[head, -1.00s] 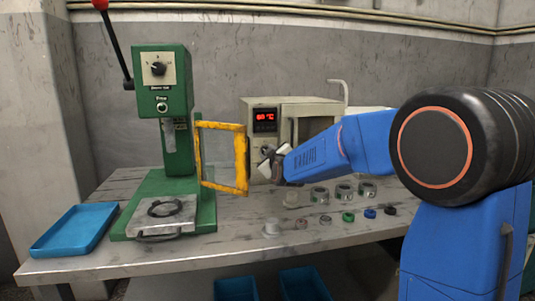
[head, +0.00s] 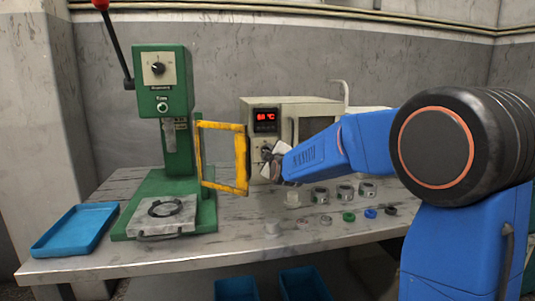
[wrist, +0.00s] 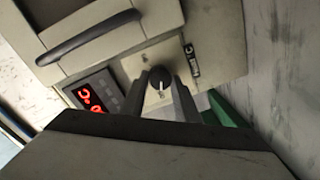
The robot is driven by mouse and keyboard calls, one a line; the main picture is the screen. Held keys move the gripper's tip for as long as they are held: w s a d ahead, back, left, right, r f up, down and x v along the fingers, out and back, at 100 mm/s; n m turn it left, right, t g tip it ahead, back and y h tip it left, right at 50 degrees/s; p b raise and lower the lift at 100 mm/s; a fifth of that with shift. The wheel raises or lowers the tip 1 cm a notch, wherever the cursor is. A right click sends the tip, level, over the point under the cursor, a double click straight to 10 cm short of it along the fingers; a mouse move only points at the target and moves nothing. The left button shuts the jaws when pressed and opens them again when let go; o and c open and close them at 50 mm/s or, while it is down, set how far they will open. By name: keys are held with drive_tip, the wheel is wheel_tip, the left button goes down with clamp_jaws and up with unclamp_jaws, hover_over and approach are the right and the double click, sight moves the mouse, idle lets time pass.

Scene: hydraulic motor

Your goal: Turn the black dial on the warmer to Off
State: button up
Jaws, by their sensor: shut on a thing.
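The warmer (head: 289,108) is a beige box at the back of the bench, with a lit red temperature display (head: 266,116). In the wrist view its black dial (wrist: 159,78) sits on a pale panel beside the display (wrist: 90,97). My gripper (head: 268,157) is at the warmer's front, below the display. In the wrist view its two fingers (wrist: 160,92) lie on either side of the dial and are shut on it. The dial's white pointer mark faces the top of the wrist picture. In the head view the gripper mostly hides the dial.
A green press (head: 165,100) with a yellow-framed guard (head: 242,160) stands close to the left of my gripper. Several small rings and caps (head: 321,194) lie on the bench (head: 120,255) below my arm. A blue tray (head: 75,230) is at the left.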

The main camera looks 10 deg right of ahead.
drive_tip(key=shift+f, duration=0.1)
drive_tip(key=o, duration=1)
drive_tip(key=shift+o, duration=0.2)
drive_tip(key=s+r, duration=0.1)
drive_tip(key=s, duration=1.6)
drive_tip(key=shift+s+d, duration=0.15)
drive_tip(key=shift+s, duration=0.05)
drive_tip(key=s+f+m+g, duration=0.1)
drive_tip(key=s+f+g, duration=0.1)
drive_tip(key=s, duration=0.3)
drive_tip(key=s+d+f+m+g, duration=0.1)
drive_tip(key=s+f+m, duration=0.1)
drive_tip(key=s, duration=0.3)
drive_tip(key=s+d+f+m+g+y, duration=0.1)
drive_tip(key=s+f+g, duration=0.1)
drive_tip(key=s+f, duration=0.2)
drive_tip(key=shift+s+m+g, duration=0.3)
drive_tip(key=shift+s+m, duration=0.1)
drive_tip(key=shift+s, duration=0.05)
drive_tip(key=s+d+f+m+g, duration=0.1)
drive_tip(key=s+f, duration=0.3)
drive_tip(key=s, duration=0.4)
drive_tip(key=s+d+f+m+g+h, duration=0.1)
drive_tip(key=s+d+f+m+g, duration=0.1)
drive_tip(key=s, duration=0.6)
drive_tip(key=s+d+f+m+g, duration=0.2)
drive_tip(key=s+f+m+g, duration=0.2)
drive_tip(key=s+f, duration=0.2)
drive_tip(key=shift+s+d+f, duration=0.25)
drive_tip(key=shift+s, duration=0.85)
